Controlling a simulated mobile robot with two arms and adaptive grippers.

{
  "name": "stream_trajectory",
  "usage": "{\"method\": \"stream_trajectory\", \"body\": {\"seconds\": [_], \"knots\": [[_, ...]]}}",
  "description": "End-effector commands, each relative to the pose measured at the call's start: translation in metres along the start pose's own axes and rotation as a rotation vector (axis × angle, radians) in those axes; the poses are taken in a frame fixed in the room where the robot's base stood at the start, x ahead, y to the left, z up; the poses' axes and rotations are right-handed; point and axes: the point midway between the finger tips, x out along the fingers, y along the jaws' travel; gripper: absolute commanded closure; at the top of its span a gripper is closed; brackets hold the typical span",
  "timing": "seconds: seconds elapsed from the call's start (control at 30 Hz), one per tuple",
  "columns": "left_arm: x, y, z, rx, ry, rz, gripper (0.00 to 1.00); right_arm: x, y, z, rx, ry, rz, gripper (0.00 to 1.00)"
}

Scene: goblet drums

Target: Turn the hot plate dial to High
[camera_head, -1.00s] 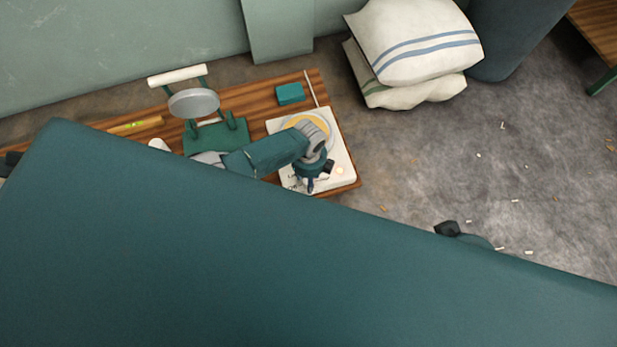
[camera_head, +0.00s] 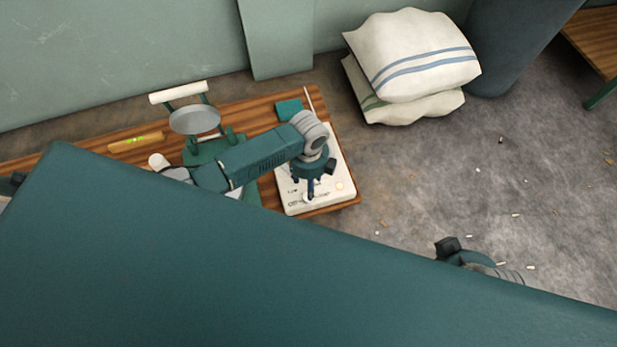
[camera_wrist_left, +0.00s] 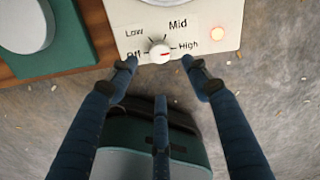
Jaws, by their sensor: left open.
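The white hot plate (camera_head: 335,188) sits at the right end of a wooden bench. Its front panel also shows in the left wrist view (camera_wrist_left: 205,12), with Off, Low, Mid and High labels around a white dial (camera_wrist_left: 159,48). A red mark on the dial lies right of its centre, on the High side; the exact setting is hard to read. My left gripper (camera_wrist_left: 160,66) is open, its two side fingers either side of the dial and a third finger below. Contact is not clear. In the head view my left gripper (camera_head: 312,190) is over the panel. My right gripper's fingers are hidden.
A green scale (camera_head: 195,122) with a grey pan stands left of the hot plate. A teal box (camera_head: 288,109) and a thin stick lie behind it. A yellow level (camera_head: 136,141) lies farther left. Striped cushions (camera_head: 415,60) are stacked on the floor. A round light (camera_wrist_left: 224,12) glows on the panel.

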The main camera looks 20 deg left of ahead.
Motion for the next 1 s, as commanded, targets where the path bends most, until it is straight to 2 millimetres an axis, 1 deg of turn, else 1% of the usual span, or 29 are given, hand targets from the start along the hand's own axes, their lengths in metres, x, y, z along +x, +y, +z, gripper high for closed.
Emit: {"method": "stream_trajectory", "body": {"seconds": [0.03,0.1,0.23,0.83,0.87,0.93,0.97,1.0], "knots": [[-0.008,-0.001,0.001,0.001,-0.001,-0.003,0.51,0.0,0.0,0.0,0.0,0.0,0.0,0.6],[-0.016,-0.001,0.001,0.0,0.0,-0.002,0.51,0.0,0.0,0.0,0.0,0.0,0.0,0.6],[-0.023,-0.001,0.0,0.0,0.0,-0.001,0.51,0.0,0.0,0.0,0.0,0.0,0.0,0.6],[-0.024,0.0,-0.001,-0.002,0.001,-0.001,0.51,0.0,0.0,0.0,0.0,-0.001,0.0,0.6],[-0.024,0.0,-0.003,-0.007,0.004,-0.003,0.51,0.0,0.0,0.0,0.0,0.0,0.0,0.6],[-0.025,0.002,-0.014,-0.044,0.019,-0.015,0.51,0.0,0.0,0.0,0.001,0.0,-0.001,0.6],[-0.025,0.004,-0.022,-0.075,0.028,-0.023,0.51,0.0,0.0,0.0,0.001,0.0,0.0,0.6],[-0.027,0.007,-0.035,-0.131,0.045,-0.04,0.51,0.0,0.0,0.0,0.001,0.0,0.0,0.6]]}}
